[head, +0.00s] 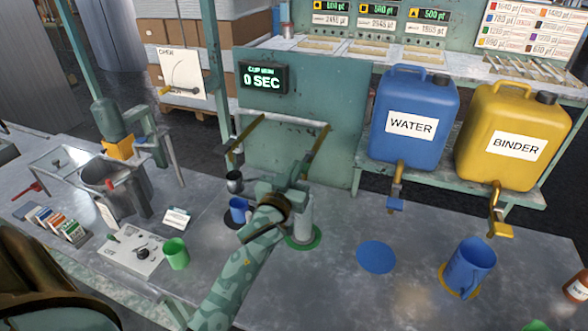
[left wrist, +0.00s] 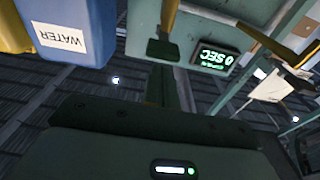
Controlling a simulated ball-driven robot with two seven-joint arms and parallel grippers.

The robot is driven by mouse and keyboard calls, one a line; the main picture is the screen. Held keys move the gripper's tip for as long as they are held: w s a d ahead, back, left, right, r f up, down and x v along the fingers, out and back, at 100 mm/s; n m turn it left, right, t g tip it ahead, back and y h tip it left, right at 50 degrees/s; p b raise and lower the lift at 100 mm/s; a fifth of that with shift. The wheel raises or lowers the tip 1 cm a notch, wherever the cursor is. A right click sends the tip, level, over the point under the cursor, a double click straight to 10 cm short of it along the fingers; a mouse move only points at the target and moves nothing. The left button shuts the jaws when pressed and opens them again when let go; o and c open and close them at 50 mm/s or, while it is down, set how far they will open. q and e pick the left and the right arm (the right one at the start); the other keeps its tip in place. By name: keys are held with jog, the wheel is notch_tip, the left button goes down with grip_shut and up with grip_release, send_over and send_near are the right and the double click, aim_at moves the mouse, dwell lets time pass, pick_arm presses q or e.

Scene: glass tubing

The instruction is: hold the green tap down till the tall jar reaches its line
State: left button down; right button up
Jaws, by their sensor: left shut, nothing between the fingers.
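The tall jar (head: 305,212) is pale and stands upright on a green disc (head: 304,240); my left gripper hides part of it. I cannot make out its line or its level. My left gripper (head: 290,182) is shut and empty, above and beside the jar, under the right-hand brass spout (head: 318,143). In the left wrist view the shut fingers (left wrist: 160,80) point at a dark green tap paddle (left wrist: 165,49) on a brass stem. I cannot tell whether they touch it. My right gripper is not in view.
A display (head: 264,78) reads 0 SEC. A blue cup (head: 238,208) and a dark small pot (head: 234,181) are left of my gripper. A blue jug (head: 469,266) stands right; bare table surrounds the blue disc (head: 375,256).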

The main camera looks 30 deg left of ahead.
pick_arm(q)
jog(key=r+b+v, duration=0.1)
jog(key=v, duration=0.9)
jog(key=shift+s, duration=0.2)
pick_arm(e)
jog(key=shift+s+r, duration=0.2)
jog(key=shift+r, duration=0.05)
pick_arm(q)
jog(key=shift+f, duration=0.1)
